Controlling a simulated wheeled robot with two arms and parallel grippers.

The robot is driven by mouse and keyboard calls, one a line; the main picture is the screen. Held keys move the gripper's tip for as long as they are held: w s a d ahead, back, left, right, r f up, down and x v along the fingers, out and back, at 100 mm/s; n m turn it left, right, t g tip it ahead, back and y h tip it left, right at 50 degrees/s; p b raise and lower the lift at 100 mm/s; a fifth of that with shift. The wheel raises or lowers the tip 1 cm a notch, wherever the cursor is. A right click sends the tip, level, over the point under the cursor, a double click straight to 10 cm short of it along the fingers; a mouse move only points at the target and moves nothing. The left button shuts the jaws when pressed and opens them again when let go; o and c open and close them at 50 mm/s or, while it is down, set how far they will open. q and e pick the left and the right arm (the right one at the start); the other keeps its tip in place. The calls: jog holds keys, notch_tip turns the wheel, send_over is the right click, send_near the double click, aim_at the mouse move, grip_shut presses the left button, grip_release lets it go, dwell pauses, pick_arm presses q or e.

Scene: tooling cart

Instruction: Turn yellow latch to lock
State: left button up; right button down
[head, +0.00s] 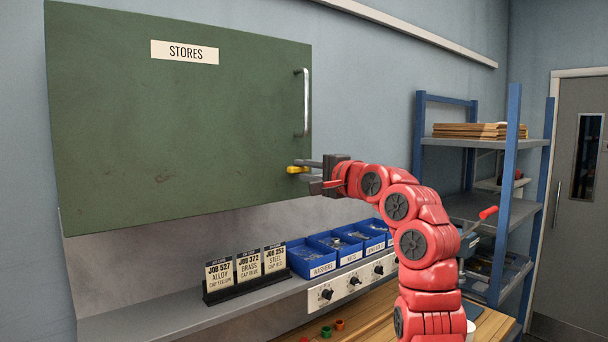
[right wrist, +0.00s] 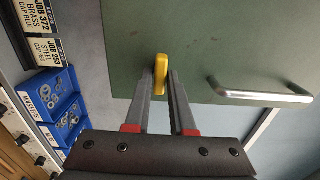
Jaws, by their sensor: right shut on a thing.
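The yellow latch (head: 298,169) sits at the right edge of the green STORES cabinet door (head: 160,110), below the metal handle. In the head view it lies roughly level. My right gripper (head: 311,173) reaches in from the right with its fingers shut on the latch. In the right wrist view the yellow latch (right wrist: 160,72) stands between the tips of the two grey fingers, and its far end shows clear of them. The green door looks closed against the wall cabinet. My left gripper is not in view.
The metal handle (head: 304,103) stands out from the door above my right gripper. Below are a shelf with job cards (head: 246,270), several blue bins (head: 312,257) and a knob panel (head: 350,284). A blue-framed rack (head: 508,190) stands to the right.

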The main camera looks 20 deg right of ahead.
dwell(0.3)
jog(key=c, duration=0.8)
grip_release()
jog(key=shift+c, duration=0.2)
jog(key=b+v, duration=0.6)
jog(key=v, duration=1.1)
jog(key=shift+s, duration=0.2)
jog(key=shift+d, duration=0.1)
